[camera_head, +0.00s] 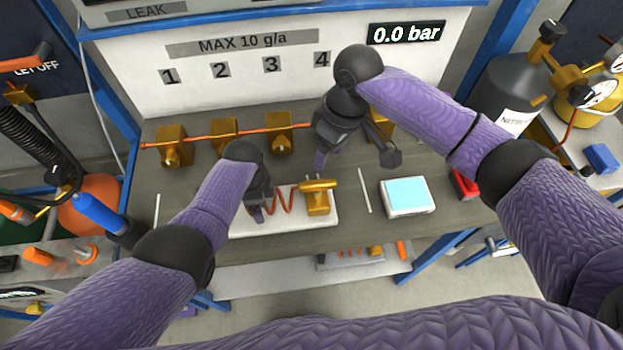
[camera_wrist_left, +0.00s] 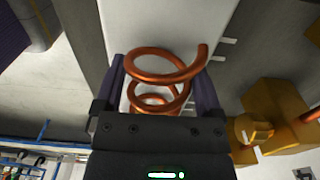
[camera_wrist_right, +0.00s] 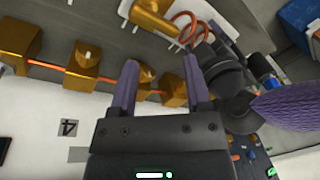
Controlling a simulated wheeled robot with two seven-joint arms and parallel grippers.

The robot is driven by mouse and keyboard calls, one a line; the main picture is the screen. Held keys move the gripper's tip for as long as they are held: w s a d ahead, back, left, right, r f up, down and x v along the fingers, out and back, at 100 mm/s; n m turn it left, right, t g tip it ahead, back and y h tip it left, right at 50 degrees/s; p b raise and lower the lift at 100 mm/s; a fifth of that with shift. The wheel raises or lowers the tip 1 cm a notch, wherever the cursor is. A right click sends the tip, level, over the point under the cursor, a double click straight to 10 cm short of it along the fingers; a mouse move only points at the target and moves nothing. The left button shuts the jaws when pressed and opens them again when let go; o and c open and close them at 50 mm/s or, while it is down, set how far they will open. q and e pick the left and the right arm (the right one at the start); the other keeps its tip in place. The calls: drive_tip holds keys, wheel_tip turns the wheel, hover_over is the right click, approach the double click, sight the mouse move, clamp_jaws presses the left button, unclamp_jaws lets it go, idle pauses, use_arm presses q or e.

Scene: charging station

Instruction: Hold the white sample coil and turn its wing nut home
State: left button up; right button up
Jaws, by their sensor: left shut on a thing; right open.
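The white sample coil has a white base plate (camera_head: 330,218), a copper coil (camera_head: 281,202) and a brass fitting with a crossbar, likely its wing nut (camera_head: 318,185). It lies on the bench. My left gripper (camera_head: 257,211) is shut on the copper coil at the plate's left part; the left wrist view shows the coil (camera_wrist_left: 165,72) between its fingers. My right gripper (camera_head: 322,158) is open and empty above the bench, behind the brass fitting. The right wrist view shows its spread fingers (camera_wrist_right: 160,82) and the brass fitting (camera_wrist_right: 153,22) beyond.
A row of brass valves (camera_head: 172,148) on a copper pipe stands at the back panel, close to my right gripper. A white box with a light blue top (camera_head: 405,194) sits right of the sample. A grey gas cylinder (camera_head: 505,85) stands at the right.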

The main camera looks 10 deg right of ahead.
sight(318, 183)
drive_tip(key=f+n, duration=0.3)
drive_tip(key=a+f+n+y, duration=0.1)
drive_tip(key=f+n, duration=0.2)
drive_tip(key=f+n+y, duration=0.1)
drive_tip(key=f+n, duration=0.2)
drive_tip(key=shift+w+a+f, duration=0.1)
drive_tip(key=shift+a+f, duration=0.15)
drive_tip(key=shift+f, duration=0.15)
clamp_jaws()
